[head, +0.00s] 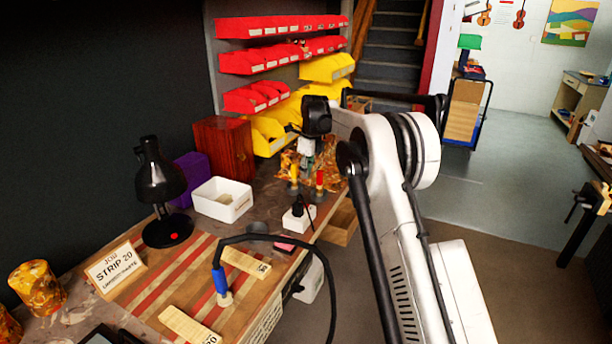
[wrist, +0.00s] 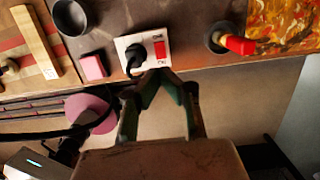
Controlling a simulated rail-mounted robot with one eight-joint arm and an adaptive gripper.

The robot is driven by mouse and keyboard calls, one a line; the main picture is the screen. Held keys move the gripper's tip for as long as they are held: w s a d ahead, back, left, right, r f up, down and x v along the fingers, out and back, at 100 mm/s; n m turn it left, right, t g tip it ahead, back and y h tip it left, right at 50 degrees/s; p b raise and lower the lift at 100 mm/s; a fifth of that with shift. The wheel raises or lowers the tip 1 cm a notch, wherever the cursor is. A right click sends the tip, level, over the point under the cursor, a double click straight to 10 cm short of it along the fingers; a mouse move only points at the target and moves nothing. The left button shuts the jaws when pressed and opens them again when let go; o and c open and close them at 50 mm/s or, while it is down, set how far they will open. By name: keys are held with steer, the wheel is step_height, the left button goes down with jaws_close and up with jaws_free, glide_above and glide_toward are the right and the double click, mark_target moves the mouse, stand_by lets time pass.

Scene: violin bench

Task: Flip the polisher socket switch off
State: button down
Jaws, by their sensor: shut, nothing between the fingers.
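The white socket (wrist: 145,38) sits at the edge of the bench in the wrist view, with a black plug (wrist: 133,58) in its left part. Its red switch (wrist: 159,49) is on the right part; small marks above and below it are too blurred to read, and I cannot tell its position. The socket also shows in the head view (head: 306,212). My gripper (wrist: 162,77) is shut and empty, its fingertips just on the near side of the socket, below the switch in the picture. I cannot tell whether they touch it.
A red-handled fitting (wrist: 238,45) stands right of the socket. A pink block (wrist: 93,67) and a black round cup (wrist: 73,16) are to its left. A white bin (head: 222,208) stands behind.

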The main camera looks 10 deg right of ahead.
steer(key=f, duration=0.7)
steer(key=w+a+f, duration=0.1)
steer(key=f, duration=0.3)
steer(key=shift+f, duration=0.1)
